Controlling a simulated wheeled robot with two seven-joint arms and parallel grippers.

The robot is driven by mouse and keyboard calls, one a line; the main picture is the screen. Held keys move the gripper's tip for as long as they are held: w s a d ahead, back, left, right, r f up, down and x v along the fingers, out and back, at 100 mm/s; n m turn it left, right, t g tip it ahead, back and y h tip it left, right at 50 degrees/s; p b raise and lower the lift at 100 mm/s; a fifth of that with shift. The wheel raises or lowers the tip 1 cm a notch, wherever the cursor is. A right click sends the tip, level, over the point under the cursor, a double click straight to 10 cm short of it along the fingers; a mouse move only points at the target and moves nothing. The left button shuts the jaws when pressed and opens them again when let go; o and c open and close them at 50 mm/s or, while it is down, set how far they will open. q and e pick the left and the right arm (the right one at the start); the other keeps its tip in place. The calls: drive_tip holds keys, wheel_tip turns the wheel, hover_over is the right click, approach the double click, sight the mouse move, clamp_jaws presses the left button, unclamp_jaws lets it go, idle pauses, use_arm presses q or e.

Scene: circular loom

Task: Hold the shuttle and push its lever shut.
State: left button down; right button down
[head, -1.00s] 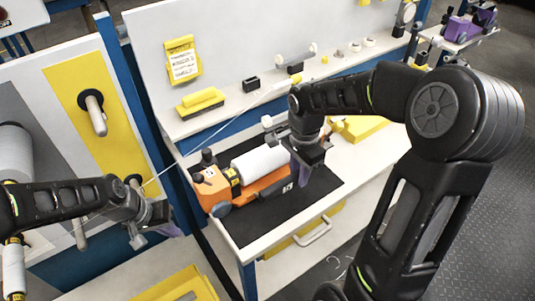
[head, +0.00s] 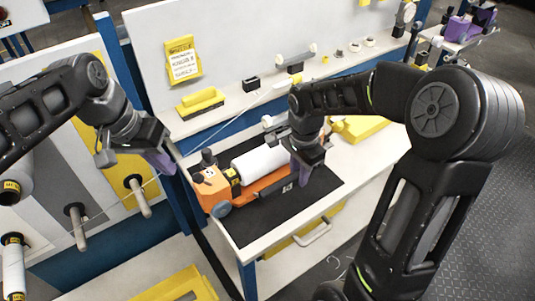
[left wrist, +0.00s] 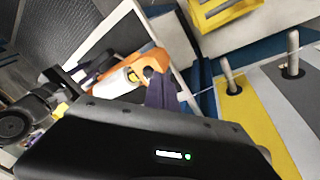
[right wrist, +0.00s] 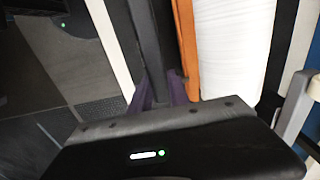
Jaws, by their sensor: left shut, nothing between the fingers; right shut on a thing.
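The orange shuttle (head: 212,188) lies on a black mat, a white roll (head: 260,161) along its top. Dark knobs (head: 208,158) stand at its left end; I cannot tell which is the lever or how far it is shut.
The black mat (head: 250,228) lies on a white bench with a drawer handle (head: 313,231). A blue post (head: 182,211) and a panel with pegs (head: 137,198) stand to the left. A shelf behind holds a yellow block (head: 200,103). A thread crosses from panel to shelf.

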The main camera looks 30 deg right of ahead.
sight(199, 174)
use_arm(q)
drive_tip(key=shift+f, duration=0.15)
use_arm(e)
drive_tip(key=shift+s+a+f, duration=0.1)
drive_tip(key=shift+s+f, duration=0.15)
use_arm(q)
drive_tip(key=x, duration=0.9)
drive_tip(key=shift+d, duration=0.2)
idle(1.7)
drive_tip(key=shift+w+d, duration=0.2)
drive_tip(key=shift+d, duration=2.25)
use_arm(e)
drive_tip(key=shift+a, duration=0.1)
use_arm(q)
drive_tip(key=shift+r, duration=0.2)
drive_tip(key=shift+d+v, duration=0.15)
drive_tip(key=shift+v, duration=1.6)
drive_tip(key=shift+d+v, duration=0.15)
drive_tip(key=shift+v, duration=1.55)
drive_tip(key=shift+w+r, duration=0.1)
